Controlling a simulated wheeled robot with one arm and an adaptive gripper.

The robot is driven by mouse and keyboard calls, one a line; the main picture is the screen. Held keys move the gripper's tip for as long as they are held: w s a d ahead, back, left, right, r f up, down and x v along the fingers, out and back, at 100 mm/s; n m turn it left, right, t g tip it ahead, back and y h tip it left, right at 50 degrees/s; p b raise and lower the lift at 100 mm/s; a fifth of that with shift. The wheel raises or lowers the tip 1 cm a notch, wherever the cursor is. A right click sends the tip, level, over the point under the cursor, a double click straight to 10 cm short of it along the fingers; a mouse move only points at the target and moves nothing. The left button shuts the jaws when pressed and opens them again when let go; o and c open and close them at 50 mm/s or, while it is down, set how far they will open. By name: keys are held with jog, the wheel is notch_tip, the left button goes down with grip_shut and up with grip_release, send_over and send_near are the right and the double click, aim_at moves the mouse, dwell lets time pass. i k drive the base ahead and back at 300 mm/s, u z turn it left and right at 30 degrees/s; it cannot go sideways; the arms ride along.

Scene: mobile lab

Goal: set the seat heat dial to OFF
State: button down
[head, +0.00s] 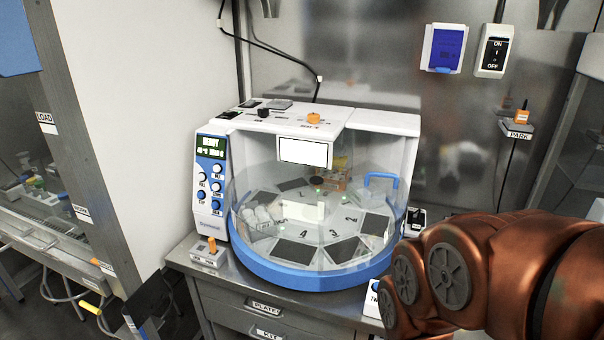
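A white and blue bench machine with a round clear carousel (320,281) stands on the metal counter. On its top is an orange dial (313,118) with small markings around it; it may be the seat heat dial, but its label and setting are too small to read. A black knob (263,113) sits left of it on the same top. My copper arm reaches in from the lower right, in front of the counter's right part. My gripper is not in view.
The machine's control panel (211,188) has a lit display and several blue buttons. A small box with an orange knob (211,243) stands left of the carousel. An ON/OFF wall switch (494,51) and a PARK shelf (516,130) are at the right. A black cable hangs behind the machine.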

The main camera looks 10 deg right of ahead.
aim_at(312, 118)
jog(key=k, duration=0.3)
jog(key=u, duration=0.75)
jog(key=i, duration=1.1)
jog(key=u, duration=0.1)
